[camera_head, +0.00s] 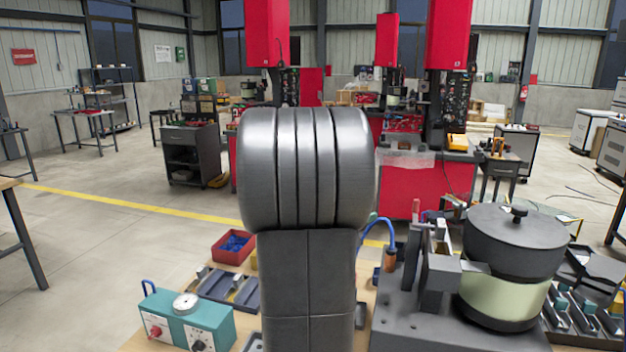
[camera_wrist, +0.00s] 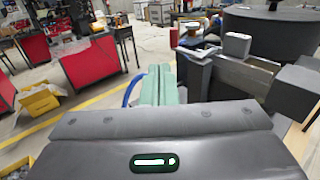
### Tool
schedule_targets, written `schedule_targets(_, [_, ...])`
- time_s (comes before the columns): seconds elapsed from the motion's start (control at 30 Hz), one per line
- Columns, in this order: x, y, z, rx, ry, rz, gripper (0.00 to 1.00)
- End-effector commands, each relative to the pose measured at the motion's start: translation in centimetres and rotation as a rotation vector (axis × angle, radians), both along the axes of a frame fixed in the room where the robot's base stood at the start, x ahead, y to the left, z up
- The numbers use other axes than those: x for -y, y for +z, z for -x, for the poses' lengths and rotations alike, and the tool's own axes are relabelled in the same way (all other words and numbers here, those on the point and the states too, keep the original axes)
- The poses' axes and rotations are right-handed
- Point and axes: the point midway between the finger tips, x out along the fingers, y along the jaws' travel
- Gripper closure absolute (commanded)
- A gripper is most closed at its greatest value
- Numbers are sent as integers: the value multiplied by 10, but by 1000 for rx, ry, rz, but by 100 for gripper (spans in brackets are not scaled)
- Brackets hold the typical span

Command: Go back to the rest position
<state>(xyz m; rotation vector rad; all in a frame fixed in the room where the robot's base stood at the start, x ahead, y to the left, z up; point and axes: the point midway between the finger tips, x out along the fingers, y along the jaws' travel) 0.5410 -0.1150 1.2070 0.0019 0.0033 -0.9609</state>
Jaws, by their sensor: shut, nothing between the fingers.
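My gripper (camera_wrist: 160,76) shows in the wrist view as two pale green fingers side by side, pressed together with nothing between them. Its dark body fills the bottom of that view. In the head view my arm stands upright in the middle and hides the gripper. The bowl feeder (camera_head: 515,243), a round black lid over a pale green bowl, stands on a dark base at the right. It also shows in the wrist view (camera_wrist: 270,35), at the upper right, apart from the fingers.
A teal box with a gauge (camera_head: 190,322), a red bin of blue parts (camera_head: 231,248) and a dark tray (camera_head: 229,287) are on the bench at left. A grey bracket (camera_head: 432,260) stands beside the feeder.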

Motion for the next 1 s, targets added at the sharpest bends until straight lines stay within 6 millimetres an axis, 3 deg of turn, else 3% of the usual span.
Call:
schedule_targets(0.5, [-57, 0, 39, 1, 1, 1, 100])
schedule_targets(1.0, [-70, 1, 49, -1, -2, 1, 100])
